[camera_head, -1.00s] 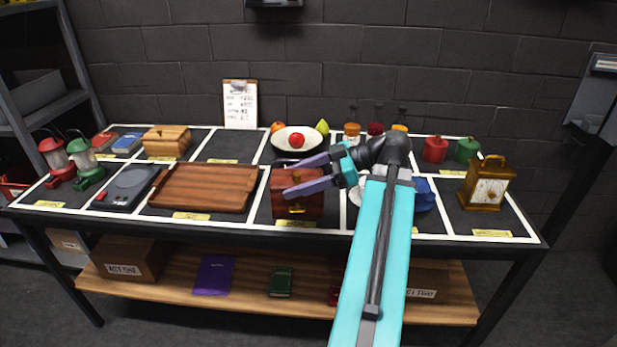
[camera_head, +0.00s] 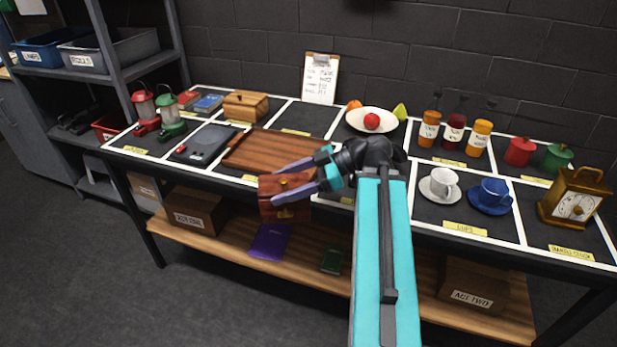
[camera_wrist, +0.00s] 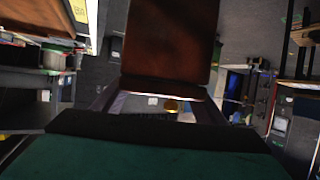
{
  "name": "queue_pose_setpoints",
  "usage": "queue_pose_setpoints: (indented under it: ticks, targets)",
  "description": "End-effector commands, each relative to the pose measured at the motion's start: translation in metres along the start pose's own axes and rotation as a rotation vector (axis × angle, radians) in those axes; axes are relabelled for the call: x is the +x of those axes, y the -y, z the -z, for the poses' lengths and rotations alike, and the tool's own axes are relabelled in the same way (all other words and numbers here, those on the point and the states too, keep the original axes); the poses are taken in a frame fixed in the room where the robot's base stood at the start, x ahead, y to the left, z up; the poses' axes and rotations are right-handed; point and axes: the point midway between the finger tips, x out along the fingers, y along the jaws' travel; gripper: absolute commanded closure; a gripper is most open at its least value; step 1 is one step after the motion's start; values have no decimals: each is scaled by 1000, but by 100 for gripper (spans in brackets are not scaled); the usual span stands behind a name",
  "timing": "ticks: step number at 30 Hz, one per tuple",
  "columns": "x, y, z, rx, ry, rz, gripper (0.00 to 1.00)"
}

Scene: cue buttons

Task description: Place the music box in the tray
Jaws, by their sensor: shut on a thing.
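The music box, a reddish-brown leather-like box with a gold clasp (camera_head: 284,212), is held between the purple fingers of my gripper (camera_head: 282,181). In the head view it hangs at the table's front edge, in front of and just right of the tray. In the wrist view the box (camera_wrist: 170,45) fills the top middle, with a gold knob below it. The tray (camera_head: 262,150) is flat brown slatted wood and looks empty. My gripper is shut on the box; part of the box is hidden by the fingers.
A white bowl with a red apple (camera_head: 372,121), cups (camera_head: 440,184) and a mantel clock (camera_head: 575,196) stand to the right. A lower shelf (camera_head: 330,236) runs below.

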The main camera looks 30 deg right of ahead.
Motion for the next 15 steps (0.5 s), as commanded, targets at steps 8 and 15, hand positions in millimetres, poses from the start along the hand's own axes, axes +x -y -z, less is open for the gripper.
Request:
queue_pose_setpoints:
  ticks: [8, 15]
  targets:
    - [70, 3, 0, -19, -4, 48, 97]
    - [129, 5, -4, -27, -4, 69, 97]
